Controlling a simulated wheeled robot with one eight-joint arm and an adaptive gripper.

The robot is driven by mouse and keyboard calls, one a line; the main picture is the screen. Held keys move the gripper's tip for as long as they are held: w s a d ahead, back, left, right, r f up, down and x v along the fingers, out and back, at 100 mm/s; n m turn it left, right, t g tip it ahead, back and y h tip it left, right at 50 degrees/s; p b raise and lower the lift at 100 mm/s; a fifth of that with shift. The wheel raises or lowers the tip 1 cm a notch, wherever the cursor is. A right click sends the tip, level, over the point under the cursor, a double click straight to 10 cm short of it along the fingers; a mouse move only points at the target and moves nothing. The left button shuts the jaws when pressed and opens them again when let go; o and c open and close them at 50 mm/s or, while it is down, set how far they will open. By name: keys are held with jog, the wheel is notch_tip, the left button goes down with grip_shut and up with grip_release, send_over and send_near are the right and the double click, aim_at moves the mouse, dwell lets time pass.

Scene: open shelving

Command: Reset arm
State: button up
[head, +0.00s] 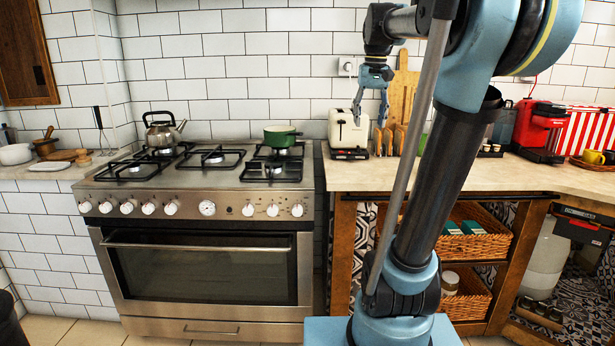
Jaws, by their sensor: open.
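My arm rises from the lower right of the head view, and its upper end runs out of the top of the frame. My gripper (370,108) hangs from the arm's end at the upper middle, pointing down. Its fingers are apart and nothing shows between them. In the picture it overlaps the cream toaster (345,132) and the white tiled wall. It appears above the counter; its exact distance from the toaster cannot be told.
A steel stove (200,250) stands at left with a kettle (162,130) and a green pot (281,136) on top. Cutting boards (403,88) lean behind the counter. A red coffee machine (541,130) stands at right. Wicker baskets (485,245) fill the open shelving below.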

jog(key=s+f, duration=1.1)
jog(key=f, duration=0.5)
jog(key=s+f+t, duration=0.1)
jog(key=s+f, duration=1)
jog(key=f, duration=0.6)
jog(key=shift+s, duration=0.35)
jog(key=shift+w+f, duration=0.25)
jog(key=shift+w, duration=0.2)
